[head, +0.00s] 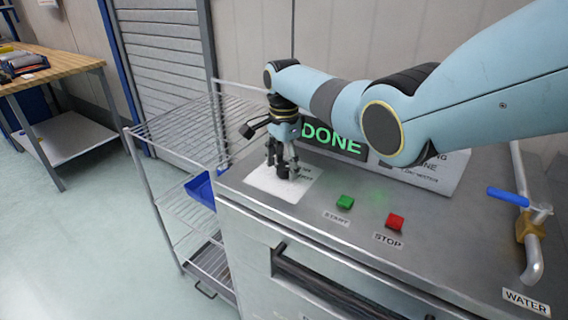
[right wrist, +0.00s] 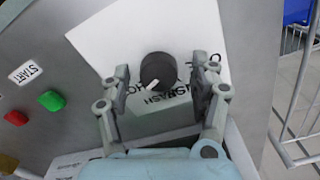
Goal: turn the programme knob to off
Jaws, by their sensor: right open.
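The programme knob (right wrist: 158,68) is a round black knob with a white pointer mark, on a white label plate (right wrist: 100,38). In the right wrist view the mark points down and slightly left, among printed letters that are partly hidden. My right gripper (right wrist: 166,76) is open, with one finger on each side of the knob and a gap to both sides. In the head view my right gripper (head: 283,168) points down over the white plate (head: 268,185) and largely hides the knob. My left gripper is in neither view.
A green START button (head: 345,202) and a red STOP button (head: 395,221) sit right of the plate. A display (head: 335,138) reads DONE behind. A water pipe with a blue lever (head: 508,196) stands at right. A wire rack (head: 170,130) stands at left.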

